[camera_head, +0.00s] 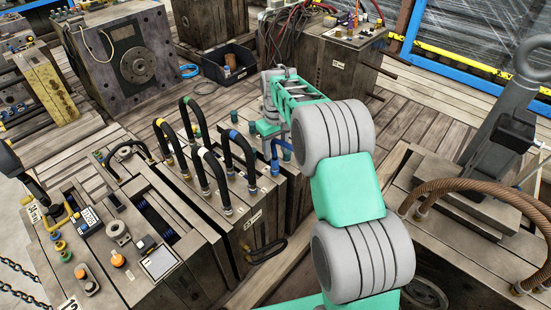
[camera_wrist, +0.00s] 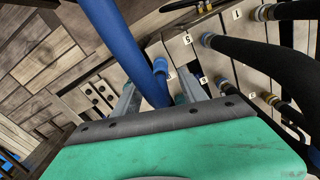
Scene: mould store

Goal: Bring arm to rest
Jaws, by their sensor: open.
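My arm, in mint green and grey, reaches from the bottom of the head view up to the middle. My gripper (camera_head: 268,129) points down over the mould blocks, and its fingertips are hard to make out there. In the wrist view my gripper (camera_wrist: 158,90) shows two grey fingers standing apart. A blue hose (camera_wrist: 118,42) runs down from the top and appears between the fingers, ending near a blue fitting. I cannot tell whether the fingers touch it. The blue hose also shows beside my gripper in the head view (camera_head: 275,160).
Black hoses (camera_head: 205,172) arch over the mould block (camera_head: 225,235) left of my gripper. A mould with tools on top (camera_head: 150,255) stands at lower left. A brown hose (camera_head: 480,190) is at right. A dark bin (camera_head: 228,64) stands on the plank floor behind.

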